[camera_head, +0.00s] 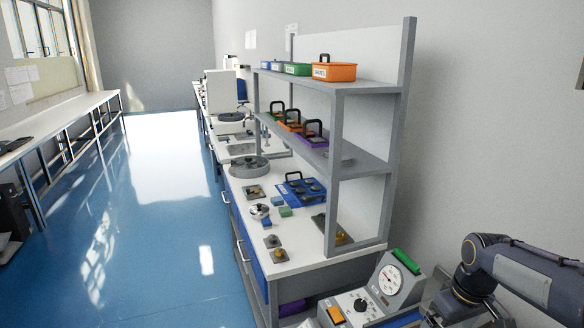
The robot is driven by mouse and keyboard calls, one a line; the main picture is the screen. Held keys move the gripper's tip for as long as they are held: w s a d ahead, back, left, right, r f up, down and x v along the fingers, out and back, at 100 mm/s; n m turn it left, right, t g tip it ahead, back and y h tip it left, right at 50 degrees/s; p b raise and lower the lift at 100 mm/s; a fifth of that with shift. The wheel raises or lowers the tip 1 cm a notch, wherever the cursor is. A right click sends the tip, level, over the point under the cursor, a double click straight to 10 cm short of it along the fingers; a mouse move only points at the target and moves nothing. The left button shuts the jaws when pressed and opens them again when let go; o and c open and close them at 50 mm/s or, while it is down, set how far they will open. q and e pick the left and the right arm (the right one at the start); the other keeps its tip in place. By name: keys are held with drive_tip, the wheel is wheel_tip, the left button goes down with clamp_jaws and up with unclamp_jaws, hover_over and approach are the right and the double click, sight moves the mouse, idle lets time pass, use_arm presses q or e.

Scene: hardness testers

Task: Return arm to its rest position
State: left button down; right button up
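My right arm (520,272) comes in from the right edge and bends down at the lower right corner. Its gripper (438,314) is only partly in view at the bottom edge, beside a grey hardness tester (402,287). The fingertips are not clear, and I cannot tell whether they hold anything. The tester has a round white dial, a green part on top and an orange part at its front. My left arm and gripper are out of view.
A white-topped bench (310,255) carries small blocks, a blue tray (300,189) and a round grey plate (249,167). A grey shelf (372,84) above holds an orange box (334,71) and other handled boxes. The blue floor (150,250) on the left is clear.

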drive_tip(key=s+a+r+m+t+y, duration=0.1)
drive_tip(key=s+a+m+t, duration=0.1)
drive_tip(key=s+a, duration=0.5)
drive_tip(key=s+a+r+m+t+y, duration=0.1)
drive_tip(key=s+a+m+t+y, duration=0.1)
drive_tip(key=s+a, duration=0.5)
drive_tip(key=s, duration=0.5)
drive_tip(key=shift+a+t, duration=0.3)
drive_tip(key=shift+a, duration=0.05)
